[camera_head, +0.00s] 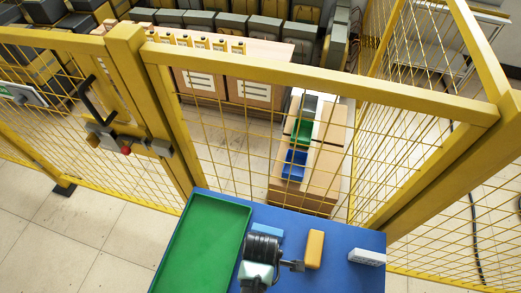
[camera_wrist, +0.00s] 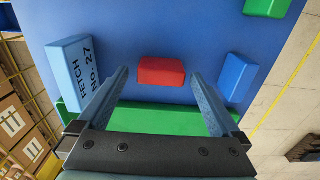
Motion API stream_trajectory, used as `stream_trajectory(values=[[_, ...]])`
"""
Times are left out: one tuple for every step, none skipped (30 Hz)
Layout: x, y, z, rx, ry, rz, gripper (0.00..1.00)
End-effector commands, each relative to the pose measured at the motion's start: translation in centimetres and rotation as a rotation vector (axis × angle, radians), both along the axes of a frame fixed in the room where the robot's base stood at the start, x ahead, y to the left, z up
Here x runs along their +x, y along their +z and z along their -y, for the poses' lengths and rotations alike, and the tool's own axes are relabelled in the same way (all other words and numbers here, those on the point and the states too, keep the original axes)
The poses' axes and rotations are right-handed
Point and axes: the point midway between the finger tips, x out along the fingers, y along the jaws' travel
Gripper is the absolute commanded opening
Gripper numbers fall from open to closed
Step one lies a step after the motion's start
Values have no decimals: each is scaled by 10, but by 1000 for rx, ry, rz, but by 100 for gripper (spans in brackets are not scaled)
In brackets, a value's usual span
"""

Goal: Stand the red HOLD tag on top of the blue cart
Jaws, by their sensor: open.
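A red block (camera_wrist: 162,71), which looks like the HOLD tag, shows between the finger ends of my gripper (camera_wrist: 160,76) in the wrist view. No lettering shows on the face I see. The fingers are open, with a gap on each side of it. It appears to lie on the blue cart top (camera_wrist: 210,25), though its exact contact is unclear. In the head view the blue cart (camera_head: 340,278) is at the bottom, with my gripper (camera_head: 291,265) low over it. The red block does not show there; my arm may hide it.
A green tray (camera_head: 203,235), yellow block (camera_head: 314,248) and white block (camera_head: 367,257) are on the cart. A yellow mesh fence (camera_head: 310,85) rises behind.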

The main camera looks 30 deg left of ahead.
Motion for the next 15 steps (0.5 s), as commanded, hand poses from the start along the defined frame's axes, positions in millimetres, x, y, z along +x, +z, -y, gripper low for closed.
stream_trajectory(values=[[0,10,0,1,-1,4,100],[0,16,0,1,-1,3,100],[1,24,0,2,-1,4,100],[1,30,0,2,-1,5,100],[1,37,0,2,-1,4,100],[0,46,0,2,-1,4,100],[1,52,0,2,-1,5,100],[1,58,0,2,-1,5,100],[1,66,0,2,-1,4,100],[1,72,0,2,-1,5,100],[1,77,0,2,0,4,100],[1,84,0,2,0,4,100],[1,88,-1,2,0,4,100],[1,92,0,1,0,3,100],[1,96,0,1,0,3,100]])
